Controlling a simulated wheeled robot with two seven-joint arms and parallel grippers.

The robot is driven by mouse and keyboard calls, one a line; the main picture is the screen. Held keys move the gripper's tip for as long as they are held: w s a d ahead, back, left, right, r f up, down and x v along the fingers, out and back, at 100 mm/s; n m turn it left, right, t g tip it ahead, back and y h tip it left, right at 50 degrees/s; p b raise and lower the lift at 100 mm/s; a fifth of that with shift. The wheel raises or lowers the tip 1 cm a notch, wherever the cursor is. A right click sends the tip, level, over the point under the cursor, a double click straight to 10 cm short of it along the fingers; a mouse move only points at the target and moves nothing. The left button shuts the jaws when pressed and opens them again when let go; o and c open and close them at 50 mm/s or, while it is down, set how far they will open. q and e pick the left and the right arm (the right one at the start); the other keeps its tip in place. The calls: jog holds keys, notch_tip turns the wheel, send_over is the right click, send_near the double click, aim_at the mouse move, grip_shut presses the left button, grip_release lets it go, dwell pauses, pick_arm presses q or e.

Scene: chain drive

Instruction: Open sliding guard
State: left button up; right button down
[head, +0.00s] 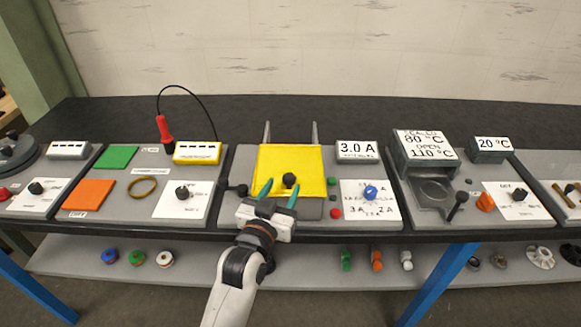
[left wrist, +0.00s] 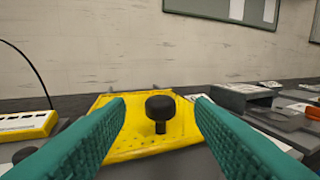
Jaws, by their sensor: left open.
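The sliding guard is a yellow perforated panel (head: 285,162) on the middle grey station, with two grey rails rising behind it. A black round knob (head: 289,180) stands on its front part. My left gripper (head: 279,188) is open at the guard's front edge. In the left wrist view, its two green fingers (left wrist: 158,128) are spread, with the knob (left wrist: 160,105) between and beyond them, apart from both. The yellow panel (left wrist: 150,138) fills the space behind the fingers. What lies under the guard is hidden. My right gripper is not in view.
A 3.0 A display (head: 357,151) and a white panel with a blue knob (head: 371,192) are right of the guard. A black lever (head: 238,189) is at its left. A red-handled tool (head: 164,128) with a looping cable stands further left. Several coloured parts lie on the lower shelf (head: 200,262).

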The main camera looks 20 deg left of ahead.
aim_at(292, 170)
pick_arm(q)
jog(key=w, duration=0.7)
jog(key=shift+w+d+p, duration=0.15)
jog(key=shift+w+p, duration=0.15)
jog(key=shift+p, duration=0.1)
grip_shut()
